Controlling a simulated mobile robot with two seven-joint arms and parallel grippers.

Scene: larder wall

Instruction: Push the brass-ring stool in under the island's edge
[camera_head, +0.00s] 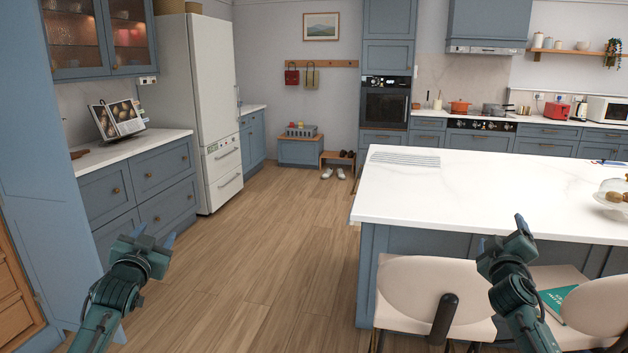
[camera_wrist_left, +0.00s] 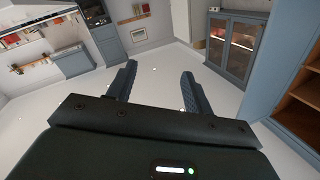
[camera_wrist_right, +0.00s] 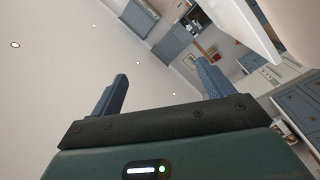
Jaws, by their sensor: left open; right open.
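Two cream stools with rounded backs stand at the island's near side. The left stool (camera_head: 405,290) has a dark upright bar on its back; the right stool (camera_head: 598,300) has a green book (camera_head: 560,300) on its seat. No brass ring shows clearly, so I cannot tell which stool has it. The island (camera_head: 455,195) has a white top overhanging blue panels. My right gripper (camera_head: 503,236) is open and empty, in front of the island's near edge, between the two stools in the picture. My left gripper (camera_head: 152,243) is open and empty over the floor at left.
A glass-domed stand (camera_head: 613,192) sits on the island's right end, and a striped cloth (camera_head: 405,159) lies at its far left. Blue drawers (camera_head: 160,180) and a white fridge (camera_head: 205,120) line the left. Wooden floor (camera_head: 265,250) is clear between them and the island.

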